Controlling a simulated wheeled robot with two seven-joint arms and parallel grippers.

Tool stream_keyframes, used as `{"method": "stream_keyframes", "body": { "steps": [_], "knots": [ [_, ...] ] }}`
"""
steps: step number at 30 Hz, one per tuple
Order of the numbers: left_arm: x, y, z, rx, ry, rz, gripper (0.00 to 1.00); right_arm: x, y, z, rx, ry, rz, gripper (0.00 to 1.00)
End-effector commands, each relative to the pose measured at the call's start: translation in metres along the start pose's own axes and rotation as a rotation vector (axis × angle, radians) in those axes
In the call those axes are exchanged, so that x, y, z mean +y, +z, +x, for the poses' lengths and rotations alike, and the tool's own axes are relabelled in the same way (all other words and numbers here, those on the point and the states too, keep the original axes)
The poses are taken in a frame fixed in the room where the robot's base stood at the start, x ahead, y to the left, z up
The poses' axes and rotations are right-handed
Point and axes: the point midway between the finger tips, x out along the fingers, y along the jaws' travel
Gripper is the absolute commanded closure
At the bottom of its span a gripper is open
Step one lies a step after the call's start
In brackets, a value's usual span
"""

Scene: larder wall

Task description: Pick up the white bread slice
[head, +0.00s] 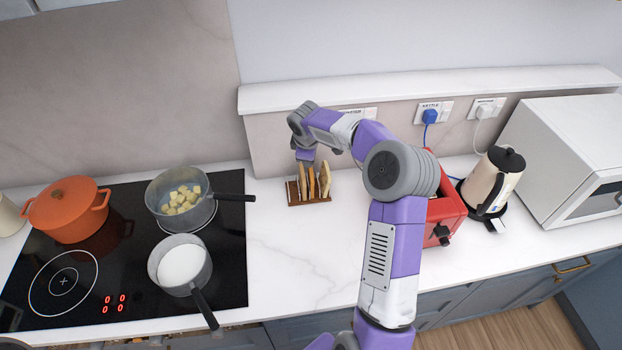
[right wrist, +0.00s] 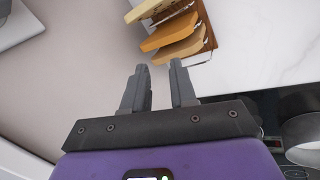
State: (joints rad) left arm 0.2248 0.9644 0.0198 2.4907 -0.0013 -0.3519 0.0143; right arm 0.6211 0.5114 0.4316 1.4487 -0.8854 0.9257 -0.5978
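A small brown toast rack (head: 310,200) stands on the white worktop near the wall and holds upright bread slices. The palest slice, which looks like the white bread slice (right wrist: 150,9), is at the top of the right wrist view, partly cut off by the frame. It appears to be the rightmost slice (head: 325,179) in the head view. Two browner slices (right wrist: 168,32) stand beside it, nearer my fingers. My right gripper (right wrist: 160,72) is open and empty, its fingertips close to the nearest browner slice. Whether they touch it is unclear. My left gripper is not in view.
A red toaster (head: 443,208), a kettle (head: 488,184) and a microwave (head: 575,155) stand to the right. On the hob at left are an orange pot (head: 67,209) and two saucepans (head: 180,262). The worktop in front of the rack is clear.

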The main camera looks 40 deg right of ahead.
Motion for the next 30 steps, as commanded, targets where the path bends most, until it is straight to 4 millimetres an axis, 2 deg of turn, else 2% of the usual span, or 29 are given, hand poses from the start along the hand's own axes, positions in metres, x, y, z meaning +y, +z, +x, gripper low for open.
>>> {"method": "stream_keyframes", "body": {
  "steps": [15,21,25,30],
  "knots": [
    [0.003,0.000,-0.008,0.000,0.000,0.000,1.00,-0.003,0.003,0.007,0.038,0.025,-1.179,0.73],
    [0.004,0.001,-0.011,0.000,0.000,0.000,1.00,-0.002,0.005,0.008,0.041,0.049,-1.585,0.73],
    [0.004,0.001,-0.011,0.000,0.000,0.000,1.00,-0.002,0.006,0.009,0.038,0.060,-1.757,0.73],
    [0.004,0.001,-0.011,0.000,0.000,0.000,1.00,-0.002,0.007,0.013,0.038,0.066,-1.852,0.73]
  ]
}}
